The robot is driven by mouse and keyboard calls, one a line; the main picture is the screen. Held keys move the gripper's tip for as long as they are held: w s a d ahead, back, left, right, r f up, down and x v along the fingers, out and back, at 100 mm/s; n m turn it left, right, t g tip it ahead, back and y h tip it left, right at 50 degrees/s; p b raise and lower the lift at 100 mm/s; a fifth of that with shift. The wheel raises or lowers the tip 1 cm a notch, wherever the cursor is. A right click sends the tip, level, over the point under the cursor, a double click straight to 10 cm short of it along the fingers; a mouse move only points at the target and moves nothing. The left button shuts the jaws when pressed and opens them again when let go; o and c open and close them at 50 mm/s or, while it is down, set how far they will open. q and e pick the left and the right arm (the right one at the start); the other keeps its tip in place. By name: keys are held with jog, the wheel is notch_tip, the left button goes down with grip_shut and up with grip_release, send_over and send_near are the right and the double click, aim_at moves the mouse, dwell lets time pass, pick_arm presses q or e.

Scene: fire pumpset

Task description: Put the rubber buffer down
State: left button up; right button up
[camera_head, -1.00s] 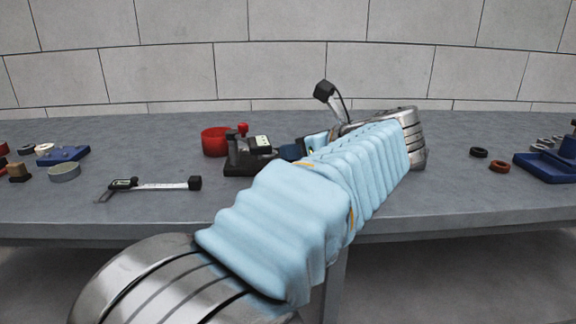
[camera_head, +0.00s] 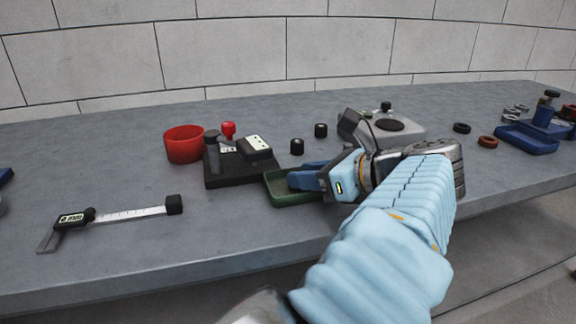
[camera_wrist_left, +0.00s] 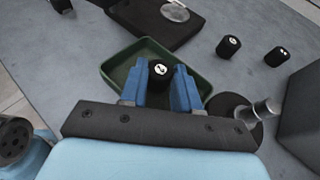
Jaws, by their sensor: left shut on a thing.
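A black rubber buffer (camera_wrist_left: 158,71), a short cylinder with a white mark on its end, is held between the blue fingers of my left gripper (camera_wrist_left: 164,86). The gripper and buffer are over the green tray (camera_wrist_left: 117,72) in the left wrist view. In the head view my left gripper (camera_head: 304,174) is above the tray (camera_head: 287,196), and the held buffer is hidden. I cannot tell whether the buffer touches the tray floor. Two similar black buffers stand on the table, one nearer (camera_head: 297,147) and one farther (camera_head: 320,130). My right gripper is not in view.
A black device with a red knob (camera_head: 228,130) and a red round container (camera_head: 184,145) stand left of the tray. A caliper-like gauge (camera_head: 130,214) lies at the front left. A grey housing (camera_head: 398,133) stands behind my gripper. Blue trays (camera_head: 527,138) are at right.

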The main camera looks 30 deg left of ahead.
pick_arm(q)
jog(key=shift+f+b, duration=0.25)
jog(key=shift+b, duration=0.05)
jog(key=o, duration=1)
jog(key=shift+o, duration=0.2)
jog(key=shift+r+p, duration=0.25)
jog(key=shift+p, duration=0.1)
jog(key=v, duration=1.2)
jog(key=shift+d+p, duration=0.1)
jog(key=shift+p, duration=0.2)
jog(key=shift+f, duration=0.1)
